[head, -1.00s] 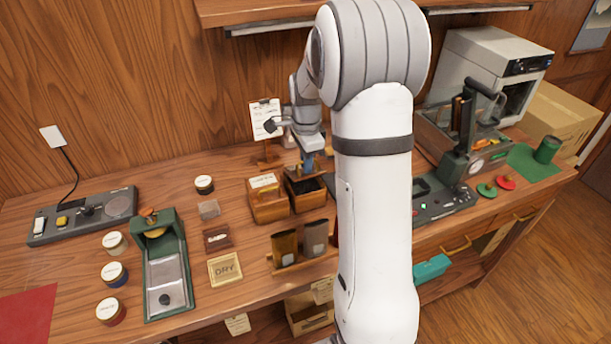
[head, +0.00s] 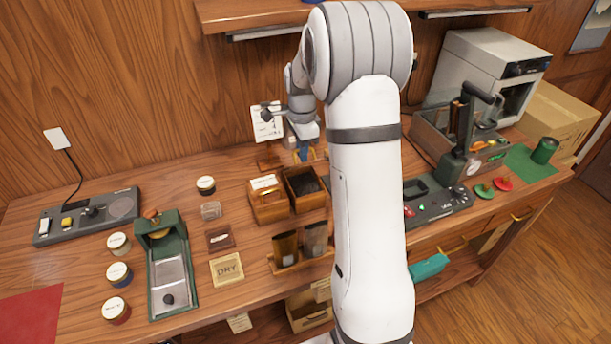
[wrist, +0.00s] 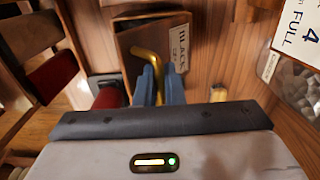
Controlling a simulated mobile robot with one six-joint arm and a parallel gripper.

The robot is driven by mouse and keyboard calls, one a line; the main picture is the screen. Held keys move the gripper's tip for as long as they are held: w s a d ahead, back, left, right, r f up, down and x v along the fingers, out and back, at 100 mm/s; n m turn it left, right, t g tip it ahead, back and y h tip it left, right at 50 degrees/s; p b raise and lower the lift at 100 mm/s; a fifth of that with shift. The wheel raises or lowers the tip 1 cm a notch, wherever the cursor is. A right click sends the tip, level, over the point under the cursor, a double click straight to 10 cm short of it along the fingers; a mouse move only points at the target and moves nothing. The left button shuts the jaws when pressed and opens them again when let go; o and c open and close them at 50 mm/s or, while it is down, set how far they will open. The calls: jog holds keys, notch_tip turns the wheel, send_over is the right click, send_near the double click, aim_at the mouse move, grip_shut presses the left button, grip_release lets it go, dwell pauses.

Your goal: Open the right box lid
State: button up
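In the head view two wooden boxes stand side by side near the middle of the table. The left box (head: 268,208) has a white label on its closed lid. The right box (head: 308,203) is uncovered at the top and shows dark contents (head: 303,183). My gripper (head: 304,155) has blue fingers and is behind and above the right box. In the wrist view the fingers (wrist: 158,88) are on both sides of a brass handle (wrist: 147,57), closed around it. The handle is on a wooden panel (wrist: 130,45) labelled BLACK, apparently the raised lid. My arm covers the area to the right.
A small stand with a white card (head: 267,122) is just left of my gripper. Two pouches on a wooden stand (head: 290,265) are in front of the boxes. A green-framed device (head: 168,265) and several round tins are at the left. A grey machine (head: 440,200) is at the right.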

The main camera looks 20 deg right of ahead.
jog(key=shift+w+r, duration=0.1)
jog(key=shift+w, duration=0.2)
jog(key=shift+w+r+p, duration=0.3)
jog(key=shift+w+p, duration=0.15)
jog(key=shift+w, duration=0.65)
jog(key=shift+w+r+p, duration=0.15)
jog(key=shift+w+p, duration=0.55)
jog(key=shift+w, duration=0.45)
